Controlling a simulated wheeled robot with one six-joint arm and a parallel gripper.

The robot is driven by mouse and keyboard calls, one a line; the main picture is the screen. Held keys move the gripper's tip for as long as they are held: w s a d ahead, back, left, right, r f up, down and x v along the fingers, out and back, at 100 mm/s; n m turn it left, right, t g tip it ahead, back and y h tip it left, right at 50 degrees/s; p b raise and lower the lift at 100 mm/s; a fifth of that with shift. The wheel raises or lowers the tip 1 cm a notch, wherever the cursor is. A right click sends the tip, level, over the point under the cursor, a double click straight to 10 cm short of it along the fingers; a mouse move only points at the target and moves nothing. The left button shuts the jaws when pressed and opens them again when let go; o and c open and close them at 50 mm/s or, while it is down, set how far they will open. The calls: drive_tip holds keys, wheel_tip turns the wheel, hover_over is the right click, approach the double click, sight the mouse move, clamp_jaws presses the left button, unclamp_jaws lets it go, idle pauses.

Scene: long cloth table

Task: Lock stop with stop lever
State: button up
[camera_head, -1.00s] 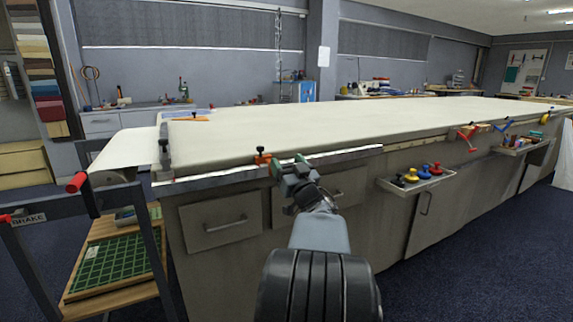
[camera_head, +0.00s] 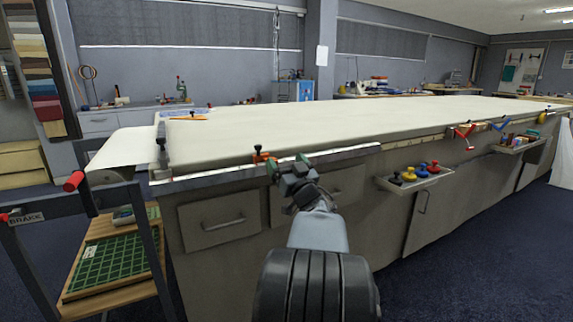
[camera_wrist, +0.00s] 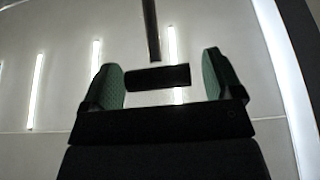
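An orange stop (camera_head: 262,157) with a black knob on top sits on the metal rail (camera_head: 215,178) along the table's near edge. My gripper (camera_head: 288,163) is at the rail just right of the stop, its green-padded fingers apart. The left finger is close to the stop; I cannot tell if they touch. In the wrist view my gripper (camera_wrist: 165,80) is open, with a dark horizontal bar (camera_wrist: 157,77) between or beyond its fingers. A dark upright bar (camera_wrist: 151,30) is above it. I cannot tell whether either is the stop lever.
The cloth table (camera_head: 330,130) runs far to the right. A small tray (camera_head: 432,179) of coloured knobs hangs on its front. Red (camera_head: 465,135) and blue (camera_head: 498,125) handles are farther along. A roller stand with a red-ended bar (camera_head: 74,181) is at left.

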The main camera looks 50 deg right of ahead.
drive_tip(key=shift+o, duration=0.7)
drive_tip(key=p+v, duration=0.2)
drive_tip(key=v, duration=1.1)
drive_tip(key=shift+s, duration=0.35)
drive_tip(key=shift+a, duration=0.1)
drive_tip(key=w+a+r+m+g+y+p, duration=0.1)
drive_tip(key=w+a+r+g+p, duration=0.9)
drive_tip(key=p, duration=1)
drive_tip(key=s+a+r+n+g+y+p, duration=0.1)
drive_tip(key=s+a+r+g+y+p, duration=0.1)
drive_tip(key=a+p, duration=0.3)
drive_tip(key=s+a+r+n+g+y+p, duration=0.2)
drive_tip(key=a+p, duration=0.4)
drive_tip(key=a, duration=0.3)
drive_tip(key=s+a+r+n+g+y+p, duration=0.2)
drive_tip(key=s+a+r+g+y+p, duration=0.1)
drive_tip(key=a+r+p, duration=0.2)
drive_tip(key=shift+s+a+r+y, duration=0.25)
drive_tip(key=shift+a+y, duration=0.05)
drive_tip(key=shift+a, duration=0.9)
